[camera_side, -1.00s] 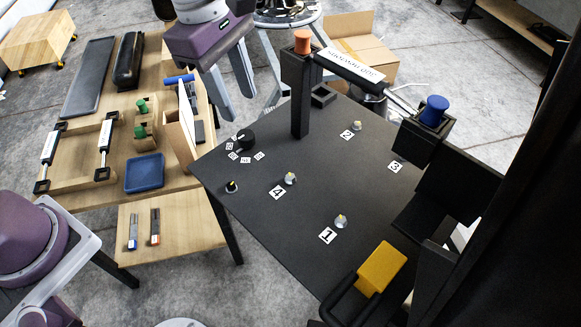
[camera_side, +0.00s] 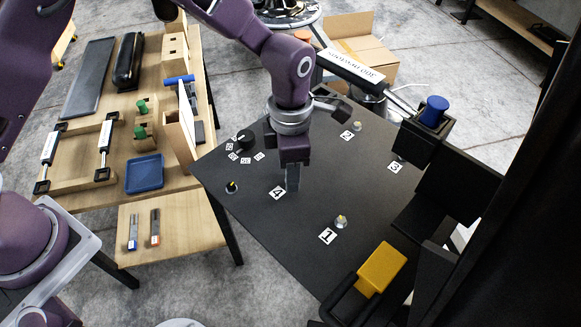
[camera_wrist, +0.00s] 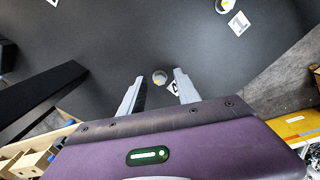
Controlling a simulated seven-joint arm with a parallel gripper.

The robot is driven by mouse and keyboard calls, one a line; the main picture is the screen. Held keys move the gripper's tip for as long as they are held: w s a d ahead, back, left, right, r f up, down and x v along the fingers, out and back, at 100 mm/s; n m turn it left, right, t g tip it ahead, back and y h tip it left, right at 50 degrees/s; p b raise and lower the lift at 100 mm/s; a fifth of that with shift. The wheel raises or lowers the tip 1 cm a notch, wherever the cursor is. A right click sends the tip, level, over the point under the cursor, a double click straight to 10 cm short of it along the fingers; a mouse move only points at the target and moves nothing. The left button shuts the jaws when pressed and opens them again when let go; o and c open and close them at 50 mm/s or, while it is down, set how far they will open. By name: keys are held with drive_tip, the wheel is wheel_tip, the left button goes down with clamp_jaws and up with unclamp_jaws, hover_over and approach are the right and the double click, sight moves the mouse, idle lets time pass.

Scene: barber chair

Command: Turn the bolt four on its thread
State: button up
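Bolt four (camera_wrist: 159,77) is a small grey knob with a yellow mark on the black tabletop. Its "4" label (camera_side: 277,193) lies beside it. My gripper (camera_side: 292,187) points down over this spot in the side view and hides the bolt there. In the wrist view my gripper (camera_wrist: 158,83) is open, with one finger on each side of bolt four. The bolt appears between the fingertips, with gaps at both sides. Whether the tips are down at the bolt's height is hard to tell.
Bolt one (camera_side: 341,221) and bolt two (camera_side: 356,125) stand on the same black table (camera_side: 255,215). A black knob (camera_side: 245,137) and a small dark bolt (camera_side: 231,187) are to the left. A yellow block (camera_side: 381,268) is at the front right.

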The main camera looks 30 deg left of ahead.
clamp_jaws()
drive_tip(key=shift+m, duration=0.3)
